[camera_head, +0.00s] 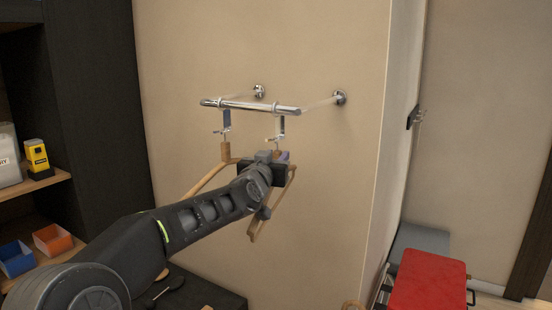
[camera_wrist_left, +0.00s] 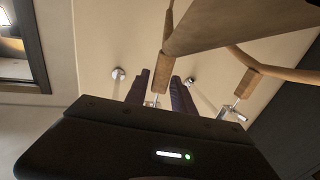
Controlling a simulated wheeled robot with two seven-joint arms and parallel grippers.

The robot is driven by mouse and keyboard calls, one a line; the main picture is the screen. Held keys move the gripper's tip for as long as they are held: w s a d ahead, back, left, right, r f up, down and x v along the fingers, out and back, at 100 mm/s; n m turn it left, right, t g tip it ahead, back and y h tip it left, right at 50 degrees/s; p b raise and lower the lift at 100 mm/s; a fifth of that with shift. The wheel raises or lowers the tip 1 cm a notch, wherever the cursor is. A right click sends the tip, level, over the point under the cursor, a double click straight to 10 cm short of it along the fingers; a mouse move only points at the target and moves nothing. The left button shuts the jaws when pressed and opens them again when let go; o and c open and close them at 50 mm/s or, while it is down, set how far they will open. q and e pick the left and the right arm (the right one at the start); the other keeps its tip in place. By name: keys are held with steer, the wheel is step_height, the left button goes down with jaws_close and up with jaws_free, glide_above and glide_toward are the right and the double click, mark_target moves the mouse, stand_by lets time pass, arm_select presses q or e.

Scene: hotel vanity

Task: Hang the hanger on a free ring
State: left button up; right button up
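A chrome rail (camera_head: 250,106) stands out from the wall on two posts and carries two hanging ring fittings. A wooden hanger (camera_head: 208,179) hangs from the left ring fitting (camera_head: 226,121). It also shows in the wrist view (camera_wrist_left: 247,83). My left gripper (camera_head: 279,158) is just below the right ring fitting (camera_head: 281,126), with its fingers around the neck of a second wooden hanger (camera_head: 269,217). In the wrist view this neck (camera_wrist_left: 160,79) stands between the two fingers. The hook of this hanger is close under the right fitting; I cannot tell whether it is through it. My right gripper is out of view.
A dark cabinet with shelves stands at the left, holding a yellow box (camera_head: 37,157), a blue bin (camera_head: 16,258) and an orange bin (camera_head: 53,239). A red box (camera_head: 428,281) is low at the right. The wall's corner edge is right of the rail.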

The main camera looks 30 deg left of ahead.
arm_select(q)
steer(key=shift+o, duration=1.4)
steer(key=shift+s+f, duration=0.1)
steer(key=shift+s, duration=0.05)
steer(key=b+v, duration=0.2)
steer(key=v, duration=0.5)
steer(key=shift+s+d, duration=0.1)
steer(key=shift+s, duration=0.2)
